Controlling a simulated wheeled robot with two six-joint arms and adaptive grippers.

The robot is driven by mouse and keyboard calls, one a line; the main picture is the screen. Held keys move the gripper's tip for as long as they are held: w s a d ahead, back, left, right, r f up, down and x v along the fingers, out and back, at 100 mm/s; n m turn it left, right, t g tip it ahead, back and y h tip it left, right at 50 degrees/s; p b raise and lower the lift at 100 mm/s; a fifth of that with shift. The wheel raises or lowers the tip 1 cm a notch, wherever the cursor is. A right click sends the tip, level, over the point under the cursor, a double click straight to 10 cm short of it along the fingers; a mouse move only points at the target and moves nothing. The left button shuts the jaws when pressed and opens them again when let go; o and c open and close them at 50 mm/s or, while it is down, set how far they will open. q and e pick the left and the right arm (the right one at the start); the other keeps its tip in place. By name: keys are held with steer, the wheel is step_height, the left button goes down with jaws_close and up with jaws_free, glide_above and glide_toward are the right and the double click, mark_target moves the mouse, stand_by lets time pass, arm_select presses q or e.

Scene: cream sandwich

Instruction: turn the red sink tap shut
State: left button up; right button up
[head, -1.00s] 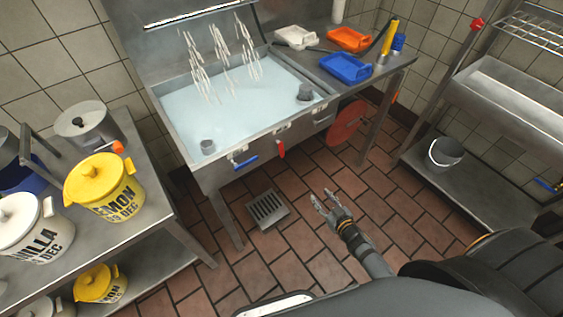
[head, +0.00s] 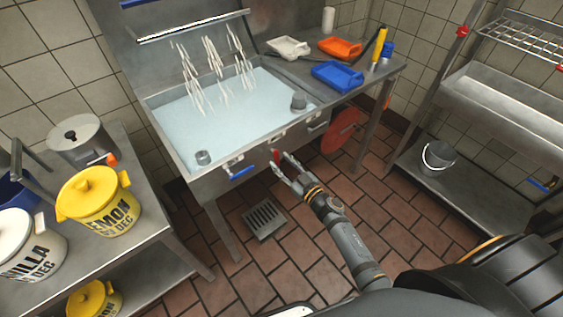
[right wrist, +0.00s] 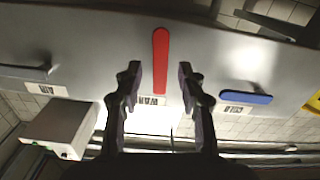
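The red tap lever (head: 275,156) is on the front of the sink (head: 240,160), pointing downward across the panel. In the right wrist view the red lever (right wrist: 160,52) stands upright in the picture, in line with the gap between my fingers. My right gripper (head: 282,163) is open just in front of it, one finger at each side in the right wrist view (right wrist: 160,75); I cannot tell whether they touch it. The blue tap lever (head: 242,172) lies level, left of the red one; it also shows in the right wrist view (right wrist: 246,98). My left gripper is out of view.
Blue (head: 338,75), orange and white trays lie on the right counter. A yellow lemon tub (head: 97,205) stands on the left table. A floor drain (head: 265,220) lies below the sink.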

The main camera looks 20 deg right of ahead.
steer(key=shift+w+a, duration=0.15)
steer(key=shift+w, duration=0.2)
jaws_close()
